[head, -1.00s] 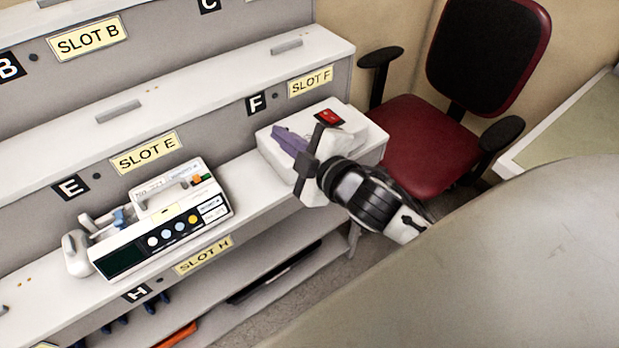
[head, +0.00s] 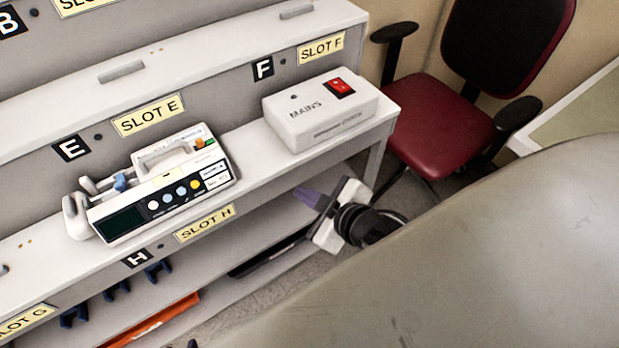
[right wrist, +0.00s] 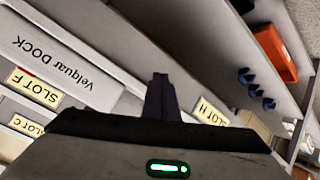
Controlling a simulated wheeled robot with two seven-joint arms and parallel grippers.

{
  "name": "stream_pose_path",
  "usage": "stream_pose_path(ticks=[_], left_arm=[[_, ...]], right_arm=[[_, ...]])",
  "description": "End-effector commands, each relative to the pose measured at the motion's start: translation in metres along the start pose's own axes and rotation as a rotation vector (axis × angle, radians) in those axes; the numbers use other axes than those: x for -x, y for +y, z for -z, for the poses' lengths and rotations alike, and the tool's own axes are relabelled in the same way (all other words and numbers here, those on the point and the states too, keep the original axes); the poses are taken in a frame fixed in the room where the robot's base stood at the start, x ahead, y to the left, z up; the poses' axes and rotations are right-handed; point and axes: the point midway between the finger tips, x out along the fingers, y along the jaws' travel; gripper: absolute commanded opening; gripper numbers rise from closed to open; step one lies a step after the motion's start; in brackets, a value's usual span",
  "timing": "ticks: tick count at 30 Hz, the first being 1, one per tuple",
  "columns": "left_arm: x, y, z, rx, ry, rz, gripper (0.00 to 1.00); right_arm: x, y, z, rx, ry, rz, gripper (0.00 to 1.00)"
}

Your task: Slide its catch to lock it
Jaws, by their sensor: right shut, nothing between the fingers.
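A white infusion pump (head: 160,190) with a dark screen, several coloured buttons and a carry handle sits on the middle shelf below the SLOT E label (head: 148,115). Small grey bar-like pieces, possibly catches, lie on the ledge above SLOT E (head: 121,71) and above SLOT F (head: 296,10). I cannot tell which catch belongs to the pump, nor its position. My right gripper (head: 306,196) is shut and empty, in front of and below the shelf's right end, apart from the pump. Its dark fingers also show in the right wrist view (right wrist: 160,97). My left gripper is out of view.
A white MAINS box (head: 320,112) with a red switch stands at the shelf's right end. Blue clips (head: 117,289) and an orange item (head: 160,318) are on the lower level. A red chair (head: 440,130) stands right. A grey rounded surface (head: 480,260) fills the lower right.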

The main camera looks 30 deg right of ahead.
Motion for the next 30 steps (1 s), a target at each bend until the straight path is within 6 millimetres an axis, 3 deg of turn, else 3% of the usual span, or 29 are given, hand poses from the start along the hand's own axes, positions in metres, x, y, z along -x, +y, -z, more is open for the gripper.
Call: stream_pose_path(ticks=[15, 21, 30], left_arm=[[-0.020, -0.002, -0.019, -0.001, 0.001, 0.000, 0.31], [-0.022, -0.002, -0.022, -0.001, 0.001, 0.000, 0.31], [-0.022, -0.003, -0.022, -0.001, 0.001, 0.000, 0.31]], right_arm=[[-0.008, -0.072, -0.071, -0.208, -0.069, 0.101, 0.00], [-0.007, -0.084, -0.082, -0.251, -0.083, 0.118, 0.00], [-0.007, -0.087, -0.084, -0.260, -0.086, 0.121, 0.00]])
